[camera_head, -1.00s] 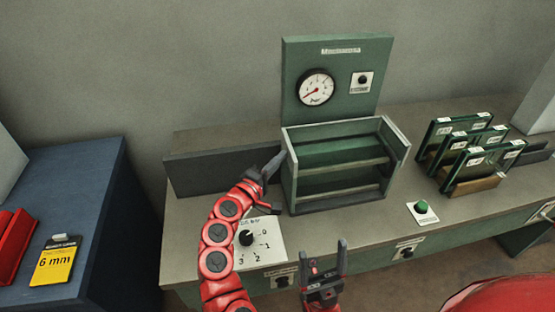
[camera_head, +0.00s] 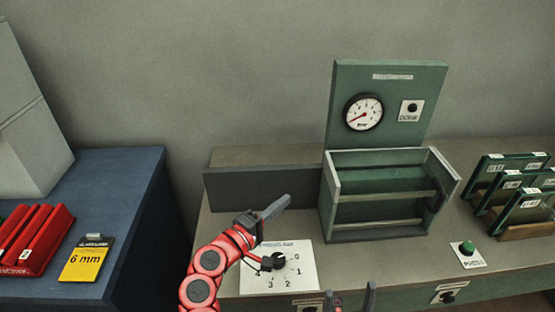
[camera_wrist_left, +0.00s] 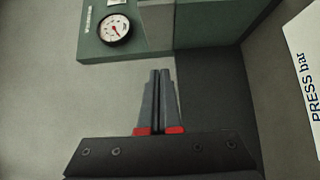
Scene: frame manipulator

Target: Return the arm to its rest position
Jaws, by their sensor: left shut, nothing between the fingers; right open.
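My left gripper (camera_head: 272,207) is shut and empty. It is above the bench between the white dial card (camera_head: 305,262) and the green frame rack (camera_head: 330,205), apart from both as far as the head view shows. In the left wrist view its closed fingers (camera_wrist_left: 159,82) point toward the green panel with the gauge (camera_wrist_left: 115,27). My red left arm (camera_head: 208,262) reaches up from the bottom and partly overlaps the dial card's left side. My right gripper (camera_head: 350,300) shows only as fingertips at the bottom edge, spread apart.
A green panel with a gauge (camera_head: 363,112) stands behind the rack. A green button (camera_head: 467,248) is to the right, with several glass frames (camera_head: 510,180) beyond it. A blue cabinet (camera_head: 120,190) at left carries red holders (camera_head: 35,240) and a yellow 6 mm card (camera_head: 83,262).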

